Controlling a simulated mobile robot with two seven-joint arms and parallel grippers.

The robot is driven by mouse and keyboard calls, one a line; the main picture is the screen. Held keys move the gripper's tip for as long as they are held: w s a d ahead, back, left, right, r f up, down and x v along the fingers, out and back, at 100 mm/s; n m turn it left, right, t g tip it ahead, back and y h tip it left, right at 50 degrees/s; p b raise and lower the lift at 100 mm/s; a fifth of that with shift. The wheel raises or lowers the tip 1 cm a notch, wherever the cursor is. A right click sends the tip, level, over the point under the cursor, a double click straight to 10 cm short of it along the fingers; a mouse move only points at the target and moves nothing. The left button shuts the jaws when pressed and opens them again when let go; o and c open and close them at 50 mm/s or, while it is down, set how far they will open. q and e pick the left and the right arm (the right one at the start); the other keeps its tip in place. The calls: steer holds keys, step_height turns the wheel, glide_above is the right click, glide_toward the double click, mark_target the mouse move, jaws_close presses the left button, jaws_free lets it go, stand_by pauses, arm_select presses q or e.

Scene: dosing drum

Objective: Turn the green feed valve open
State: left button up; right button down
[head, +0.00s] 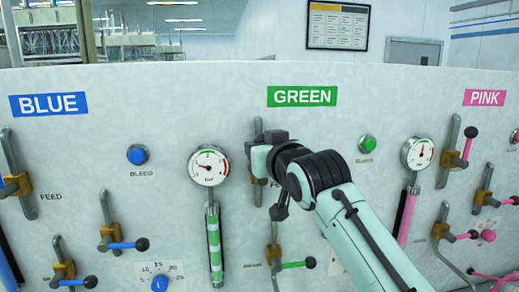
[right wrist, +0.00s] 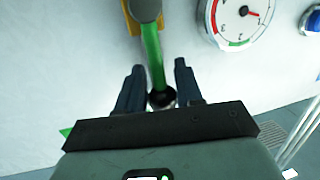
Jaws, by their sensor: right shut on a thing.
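The green feed valve sits under the GREEN sign (head: 302,96), mostly hidden behind my right gripper (head: 268,148) in the head view. In the right wrist view its green lever (right wrist: 153,55) runs from the yellow valve body (right wrist: 133,20) to a black knob (right wrist: 162,98). The fingers of my right gripper (right wrist: 160,82) stand on both sides of the lever near the knob, shut on it. That view is upside down against the head view, so the lever points up from its body. My left gripper is not in view.
A gauge (head: 208,166) and a green-striped tube (head: 214,245) are left of the valve. A second green lever (head: 297,264) is below. The green bleed button (head: 367,144) is right. Blue valves (head: 122,245) stand left, pink valves (head: 468,148) right.

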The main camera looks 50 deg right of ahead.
steer(key=shift+s+a+r, duration=0.1)
steer(key=shift+r, duration=0.3)
steer(key=c, duration=0.8)
jaws_free()
steer(key=shift+c, duration=0.2)
steer(key=shift+o, duration=0.3)
steer(key=shift+a+f, duration=0.1)
steer(key=shift+f, duration=0.1)
steer(key=shift+s+a, duration=0.1)
steer(key=shift+s, duration=0.15)
arm_select(q)
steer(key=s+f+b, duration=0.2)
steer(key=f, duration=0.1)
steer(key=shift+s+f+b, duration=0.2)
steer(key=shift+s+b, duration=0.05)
steer(key=shift+b, duration=0.05)
arm_select(e)
steer(key=v, duration=1.3)
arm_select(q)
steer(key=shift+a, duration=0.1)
arm_select(e)
steer(key=shift+w, duration=0.1)
